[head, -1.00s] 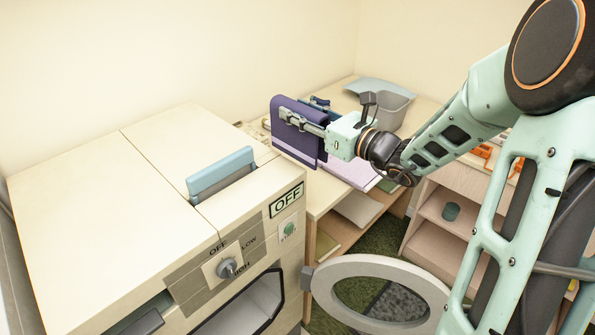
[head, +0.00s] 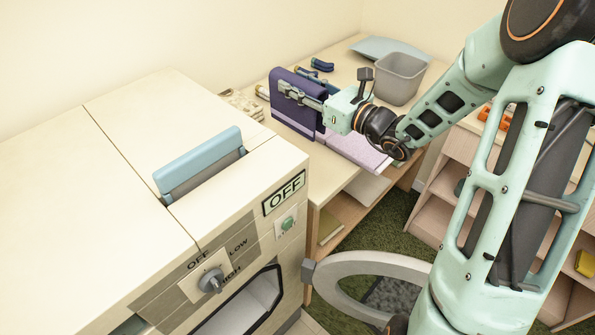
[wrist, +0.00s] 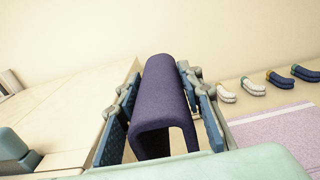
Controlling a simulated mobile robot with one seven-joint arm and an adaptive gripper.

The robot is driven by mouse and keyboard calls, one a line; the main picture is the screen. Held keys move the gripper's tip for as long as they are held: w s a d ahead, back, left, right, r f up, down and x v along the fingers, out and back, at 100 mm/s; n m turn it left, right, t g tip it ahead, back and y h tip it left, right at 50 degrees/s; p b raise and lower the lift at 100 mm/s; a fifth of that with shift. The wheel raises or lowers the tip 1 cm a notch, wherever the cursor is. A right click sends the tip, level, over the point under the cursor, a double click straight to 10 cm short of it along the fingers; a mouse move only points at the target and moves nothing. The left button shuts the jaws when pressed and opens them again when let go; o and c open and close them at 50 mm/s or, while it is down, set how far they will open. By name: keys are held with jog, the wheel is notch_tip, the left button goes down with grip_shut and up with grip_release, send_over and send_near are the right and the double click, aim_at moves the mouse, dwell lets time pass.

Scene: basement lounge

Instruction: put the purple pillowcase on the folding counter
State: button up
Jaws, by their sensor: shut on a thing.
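The purple pillowcase (head: 291,106) hangs draped and folded from my gripper (head: 299,95) in the head view. In the wrist view the pillowcase (wrist: 163,95) is an arched dark purple fold between the two blue finger pads of my gripper (wrist: 165,110). My gripper is shut on it. The wooden folding counter (head: 336,180) lies beneath and behind it, with a pale lilac cloth (head: 356,150) on top at the front. I cannot tell whether the pillowcase's lower edge touches the counter.
A cream machine (head: 120,150) with a blue handle (head: 200,162) and an OFF sign stands at left. Its round door (head: 365,270) is open in front of the counter. A grey bin (head: 401,78) and several small rolled items (head: 322,64) are on the counter. Shelves (head: 455,190) stand at right.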

aim_at(298, 132)
notch_tip(298, 132, down, 14)
jog(key=shift+w+f+b, duration=0.1)
jog(key=shift+f+b, duration=0.1)
jog(key=shift+b, duration=0.6)
jog(key=shift+f, duration=0.2)
jog(key=o, duration=1.2)
jog(key=shift+r, duration=0.15)
